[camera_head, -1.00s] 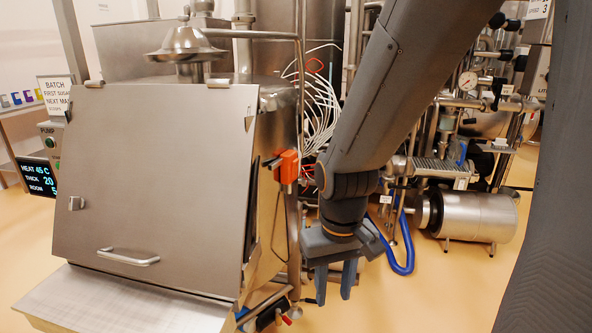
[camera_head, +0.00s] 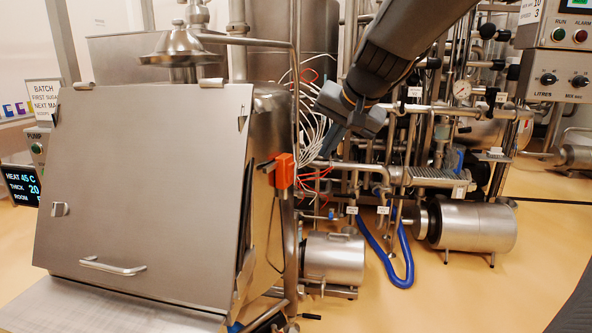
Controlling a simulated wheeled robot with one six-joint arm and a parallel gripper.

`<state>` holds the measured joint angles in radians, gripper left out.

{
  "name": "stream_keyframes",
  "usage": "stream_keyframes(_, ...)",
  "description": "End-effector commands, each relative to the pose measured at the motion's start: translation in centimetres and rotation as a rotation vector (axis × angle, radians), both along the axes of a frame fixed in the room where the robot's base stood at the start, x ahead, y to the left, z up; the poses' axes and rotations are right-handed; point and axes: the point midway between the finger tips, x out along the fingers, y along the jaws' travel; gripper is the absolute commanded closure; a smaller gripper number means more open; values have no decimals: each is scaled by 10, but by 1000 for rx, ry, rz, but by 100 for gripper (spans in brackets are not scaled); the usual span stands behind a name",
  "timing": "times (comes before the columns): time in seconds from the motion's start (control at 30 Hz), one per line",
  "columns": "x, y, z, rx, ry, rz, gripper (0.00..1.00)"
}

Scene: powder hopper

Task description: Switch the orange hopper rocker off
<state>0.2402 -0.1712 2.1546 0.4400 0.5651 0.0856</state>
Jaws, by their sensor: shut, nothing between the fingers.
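The orange hopper rocker (camera_head: 284,171) is a small orange box on the right side of the steel hopper (camera_head: 150,190), beside the sloping lid. Its on or off position is too small to tell. My gripper (camera_head: 328,143) is above and to the right of the orange box, apart from it. Its blue-grey fingers point down and left, close together, and are shut and empty. The white cables lie close behind the fingers.
White cables (camera_head: 308,112) and steel pipes fill the space behind my gripper. A steel motor (camera_head: 333,258) and a blue hose (camera_head: 385,250) are below. Open floor (camera_head: 450,300) shows at the lower right.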

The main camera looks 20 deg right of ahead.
Motion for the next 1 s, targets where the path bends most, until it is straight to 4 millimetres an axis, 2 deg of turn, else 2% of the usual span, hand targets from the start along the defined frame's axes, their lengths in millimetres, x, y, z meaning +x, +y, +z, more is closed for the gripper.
stream_keyframes(0.27,2,-1,4,5,-9,-7,100)
stream_keyframes(0.47,6,0,-2,5,-5,-5,100)
stream_keyframes(0.57,13,1,-12,6,-4,-6,100)
stream_keyframes(1.0,65,8,-78,5,-2,-5,100)
